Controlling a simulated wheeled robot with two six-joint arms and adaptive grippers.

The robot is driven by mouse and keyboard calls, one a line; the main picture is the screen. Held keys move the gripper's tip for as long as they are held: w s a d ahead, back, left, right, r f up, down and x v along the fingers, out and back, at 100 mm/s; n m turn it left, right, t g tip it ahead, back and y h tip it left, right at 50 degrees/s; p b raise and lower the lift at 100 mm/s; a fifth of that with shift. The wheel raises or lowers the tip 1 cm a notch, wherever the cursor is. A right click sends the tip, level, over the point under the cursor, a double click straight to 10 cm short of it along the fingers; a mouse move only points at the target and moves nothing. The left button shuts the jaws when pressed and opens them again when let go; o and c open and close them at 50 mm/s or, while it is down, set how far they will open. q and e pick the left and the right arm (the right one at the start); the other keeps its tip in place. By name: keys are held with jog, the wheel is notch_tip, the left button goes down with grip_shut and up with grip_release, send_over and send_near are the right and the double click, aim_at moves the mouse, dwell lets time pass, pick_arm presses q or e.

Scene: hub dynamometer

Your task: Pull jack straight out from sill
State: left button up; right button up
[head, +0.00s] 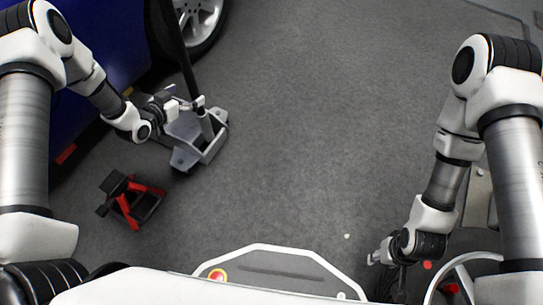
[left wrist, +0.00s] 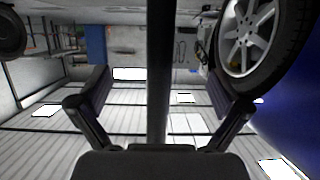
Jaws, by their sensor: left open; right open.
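The grey floor jack (head: 212,150) stands on the floor beside the blue car (head: 105,45). Its long dark handle (head: 175,45) rises from it toward the top of the head view. Part of the jack is hidden behind my left arm, so I cannot tell how it sits against the sill. My left gripper (head: 190,104) is open at the lower part of the handle. In the left wrist view the handle (left wrist: 160,60) runs upright between the open fingers, with a gap on both sides. My right gripper (head: 374,257) is open and empty, low at the right.
A red and black jack stand (head: 138,200) is on the floor at the left, near the jack. The car's wheel (head: 200,20) is at the top, close to the handle. The grey floor (head: 320,110) is clear in the middle. A plate-like object (head: 478,195) is at the right.

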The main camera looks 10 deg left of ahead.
aim_at(191, 93)
pick_arm(q)
jog(key=b+x, duration=0.2)
jog(key=x, duration=0.1)
jog(key=shift+w+d+f, duration=0.25)
pick_arm(e)
notch_tip(191, 93, down, 4)
jog(key=b, duration=0.1)
pick_arm(q)
jog(key=s+d+p, duration=0.4)
jog(key=d+p, duration=0.3)
jog(key=d, duration=0.4)
jog(key=s+d+r+p, duration=0.1)
jog(key=s+d+p, duration=0.2)
jog(key=d+p, duration=0.55)
jog(key=s+d+p, duration=0.4)
jog(key=d+p, duration=0.1)
jog(key=d, duration=0.7)
jog(key=a+p+v, duration=0.1)
jog(key=p+v, duration=0.6)
jog(key=v, duration=0.4)
jog(key=shift+a, duration=0.2)
pick_arm(e)
notch_tip(191, 93, up, 28)
jog(key=shift+f, duration=0.2)
pick_arm(q)
jog(key=shift+f, duration=0.15)
